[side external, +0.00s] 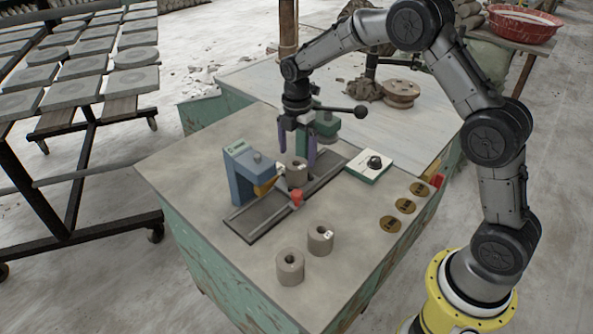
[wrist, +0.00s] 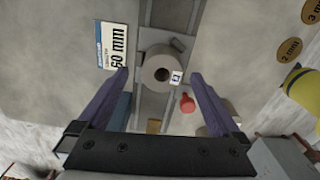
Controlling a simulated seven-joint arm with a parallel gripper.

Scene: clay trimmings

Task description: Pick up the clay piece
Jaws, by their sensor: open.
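A grey clay piece (side external: 297,173), a short cylinder with a hole and a small white tag, sits upright on the dark rail fixture (side external: 262,217). In the wrist view the clay piece (wrist: 152,62) shows between the two purple fingertips. My gripper (side external: 297,155) points down above it with its fingers apart and nothing held; it also spans the wrist view (wrist: 160,76). Whether the fingertips reach down beside the clay is hard to tell. Two similar clay cylinders stand on the bench in front, a left one (side external: 290,268) and a right one (side external: 320,240).
A blue device (side external: 240,170) stands left of the clay piece, close to my gripper. A red knob (side external: 297,198) is in front of it. A green device (side external: 327,127) stands behind. A white box with a black knob (side external: 370,166) and several brown discs (side external: 390,224) lie right.

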